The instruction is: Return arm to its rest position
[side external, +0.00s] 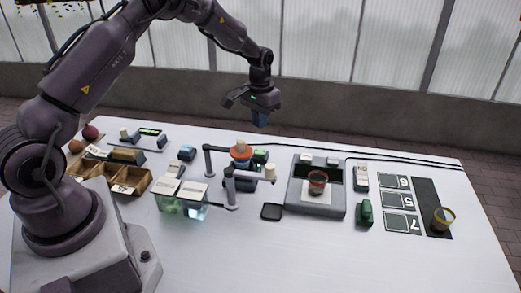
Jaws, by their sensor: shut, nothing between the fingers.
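My gripper (260,117) is in the air above the far edge of the white table (290,255), pointing down. It is shut with nothing between its fingers. My arm reaches from the base at the left, up and over to the right. The gripper is well above the things on the table and touches none of them.
A wooden compartment box (130,183), glass containers (182,205), a small stand (233,200) and a grey tray with a red-rimmed cup (318,183) stand below. Numbered cards (400,224) and a yellow-rimmed cup (442,220) are at the right. The front table is clear.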

